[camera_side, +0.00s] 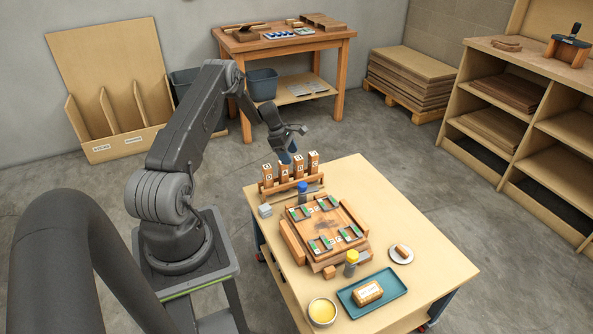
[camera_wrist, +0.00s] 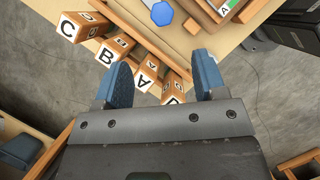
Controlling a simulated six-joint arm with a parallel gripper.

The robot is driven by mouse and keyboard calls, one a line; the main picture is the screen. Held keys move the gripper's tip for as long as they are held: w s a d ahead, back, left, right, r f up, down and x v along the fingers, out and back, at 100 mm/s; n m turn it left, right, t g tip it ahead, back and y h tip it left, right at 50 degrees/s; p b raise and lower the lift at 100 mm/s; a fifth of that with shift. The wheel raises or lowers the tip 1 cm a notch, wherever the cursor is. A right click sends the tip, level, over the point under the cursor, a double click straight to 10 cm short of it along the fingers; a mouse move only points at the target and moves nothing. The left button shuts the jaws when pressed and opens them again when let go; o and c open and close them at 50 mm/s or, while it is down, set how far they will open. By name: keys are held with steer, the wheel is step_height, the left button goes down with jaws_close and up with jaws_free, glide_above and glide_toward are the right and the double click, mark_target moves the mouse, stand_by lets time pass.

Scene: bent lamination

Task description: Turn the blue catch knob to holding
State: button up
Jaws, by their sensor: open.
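The blue catch knob (camera_side: 302,188) stands upright near the back edge of the wooden press form (camera_side: 328,222). In the wrist view the blue knob (camera_wrist: 162,13) shows from above at the top. My gripper (camera_side: 292,147) is open and empty above the back of the table, behind the lettered blocks. In the wrist view its blue fingertips (camera_wrist: 158,72) are wide apart, with lettered blocks seen beyond and between them. The gripper is apart from the knob. A yellow-topped knob (camera_side: 351,257) stands at the form's front right. Which setting the blue knob is at cannot be told.
Lettered wooden blocks (camera_side: 284,172) stand in a rack between my gripper and the blue knob. A teal tray (camera_side: 357,302), a bowl of yellow liquid (camera_side: 322,311) and a white plate (camera_side: 407,259) are in front. The table's right side is clear.

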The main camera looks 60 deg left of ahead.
mark_target(302, 184)
steer(key=w+d+f, duration=0.1)
steer(key=f, duration=0.3)
steer(key=w+d+f+n, duration=0.1)
steer(key=f, duration=0.3)
steer(key=w+d+f+n, duration=0.1)
steer(key=f, duration=0.3)
steer(key=shift+w+d+f+t+y, duration=0.2)
steer(key=shift+w+f+t+y, duration=0.1)
steer(key=shift+f+y, duration=0.1)
steer(key=shift+c, duration=0.4)
steer(key=c, duration=0.8)
